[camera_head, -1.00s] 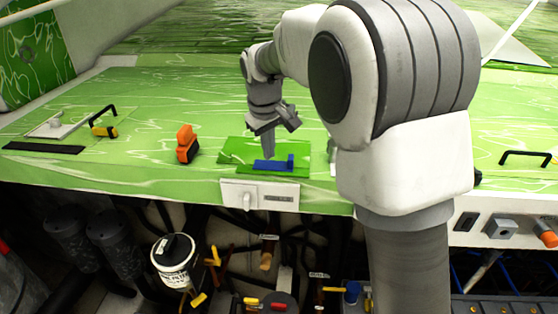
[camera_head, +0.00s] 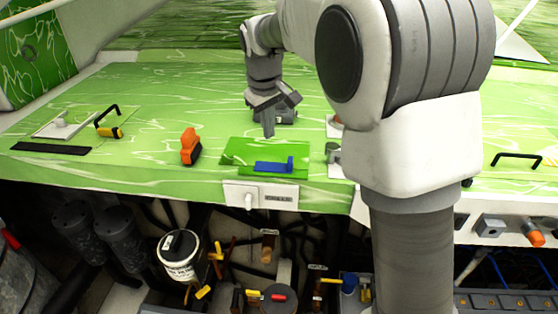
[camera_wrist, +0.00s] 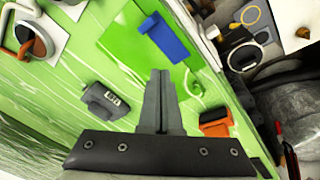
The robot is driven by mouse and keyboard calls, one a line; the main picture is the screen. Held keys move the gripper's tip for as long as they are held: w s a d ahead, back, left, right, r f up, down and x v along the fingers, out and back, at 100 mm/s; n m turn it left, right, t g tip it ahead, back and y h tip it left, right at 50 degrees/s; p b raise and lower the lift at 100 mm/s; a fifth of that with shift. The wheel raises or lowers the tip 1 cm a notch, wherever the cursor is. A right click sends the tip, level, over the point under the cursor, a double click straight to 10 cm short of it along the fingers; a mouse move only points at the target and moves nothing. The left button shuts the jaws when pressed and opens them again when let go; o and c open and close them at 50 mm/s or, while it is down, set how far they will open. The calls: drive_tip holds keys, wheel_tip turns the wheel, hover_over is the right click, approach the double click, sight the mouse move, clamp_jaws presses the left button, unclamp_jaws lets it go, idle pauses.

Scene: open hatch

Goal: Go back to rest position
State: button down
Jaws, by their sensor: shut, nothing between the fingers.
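My gripper (camera_head: 268,132) is shut and empty. It points down above the back part of a green plate (camera_head: 236,152) on the green marbled worktop. A blue L-shaped piece (camera_head: 275,167) lies on the front right of that plate, apart from my fingers. In the wrist view my closed fingers (camera_wrist: 161,88) reach toward the plate, and the blue piece (camera_wrist: 165,38) lies beyond their tips. Part of the worktop right of the plate is hidden behind my arm in the head view.
An orange block (camera_head: 190,146) stands left of the plate. Black handles (camera_head: 516,158) and a black strip (camera_head: 50,148) are at the sides. Below the front edge is an open hatch with pipes and a white canister (camera_head: 178,258). Worktop between the orange block and left handle is clear.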

idle(0.4)
drive_tip(key=s+d+m+t+b, duration=0.1)
drive_tip(key=s+d+m+b, duration=0.3)
drive_tip(key=s, duration=0.7)
drive_tip(key=s+d+m+t+b, duration=0.1)
drive_tip(key=s+d+b, duration=0.1)
drive_tip(key=s+d, duration=0.65)
drive_tip(key=s+a+f+m+b, duration=0.1)
drive_tip(key=s+f, duration=0.3)
drive_tip(key=s, duration=0.7)
drive_tip(key=shift+f+m+t+y+b, duration=0.3)
drive_tip(key=shift+f+t, duration=0.05)
drive_tip(key=shift+t, duration=0.05)
